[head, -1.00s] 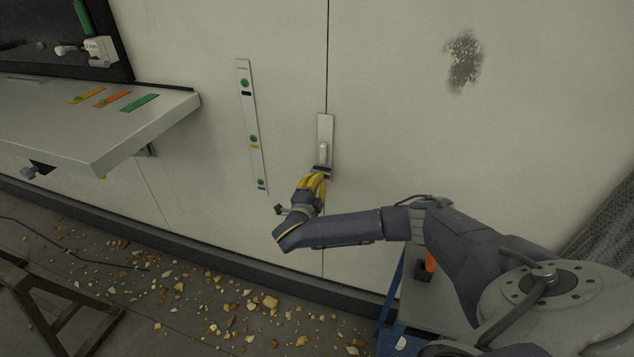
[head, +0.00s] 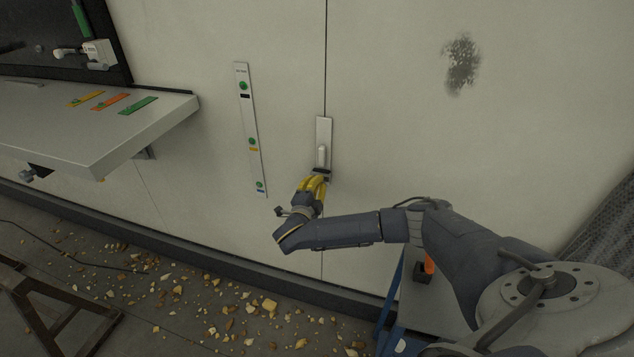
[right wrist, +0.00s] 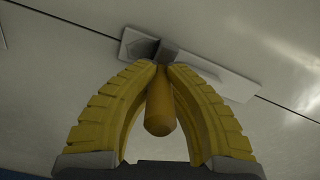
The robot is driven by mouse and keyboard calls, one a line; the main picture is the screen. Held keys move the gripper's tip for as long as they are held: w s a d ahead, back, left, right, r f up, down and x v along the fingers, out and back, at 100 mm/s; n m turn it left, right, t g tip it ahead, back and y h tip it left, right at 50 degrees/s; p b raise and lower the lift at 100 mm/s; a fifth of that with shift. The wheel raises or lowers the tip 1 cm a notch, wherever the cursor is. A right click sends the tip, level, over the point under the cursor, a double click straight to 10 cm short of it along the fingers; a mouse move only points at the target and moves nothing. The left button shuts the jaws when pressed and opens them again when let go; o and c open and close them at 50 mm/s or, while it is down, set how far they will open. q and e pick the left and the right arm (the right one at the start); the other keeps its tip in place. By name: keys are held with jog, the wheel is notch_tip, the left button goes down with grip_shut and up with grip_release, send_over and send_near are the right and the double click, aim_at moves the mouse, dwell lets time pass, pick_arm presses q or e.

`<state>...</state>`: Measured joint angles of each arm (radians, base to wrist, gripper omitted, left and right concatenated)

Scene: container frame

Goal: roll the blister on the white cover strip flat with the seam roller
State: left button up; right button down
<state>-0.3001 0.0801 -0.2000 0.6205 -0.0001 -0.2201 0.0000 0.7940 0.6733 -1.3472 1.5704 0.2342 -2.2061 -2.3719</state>
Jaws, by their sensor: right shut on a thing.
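The white cover strip (head: 327,128) is a short upright plate over the dark wall seam. A raised, rounded blister (head: 322,154) shows on its middle. My right gripper (head: 317,184) is at the strip's lower end, below the blister. It is shut on the seam roller (head: 321,171), whose dark head is at the strip just under the blister. In the right wrist view the yellow fingers close around the roller's orange-yellow handle (right wrist: 160,105), and its grey head overlaps the strip (right wrist: 225,80). I cannot tell whether the head presses on it. My left gripper is out of view.
A marked strip with green dots (head: 248,125) is on the wall to the left. A shelf (head: 120,135) with coloured tags juts out at far left. Rubble (head: 230,315) covers the floor. A small table (head: 432,305) stands below my right arm.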

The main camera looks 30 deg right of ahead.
jog(key=shift+f, duration=1.2)
notch_tip(320, 180, down, 3)
jog(key=shift+d+r, duration=0.1)
jog(key=shift+r, duration=0.05)
jog(key=shift+r, duration=0.1)
jog(key=shift+r, duration=1.4)
jog(key=shift+r, duration=0.15)
jog(key=shift+r, duration=1.25)
jog(key=shift+f, duration=0.15)
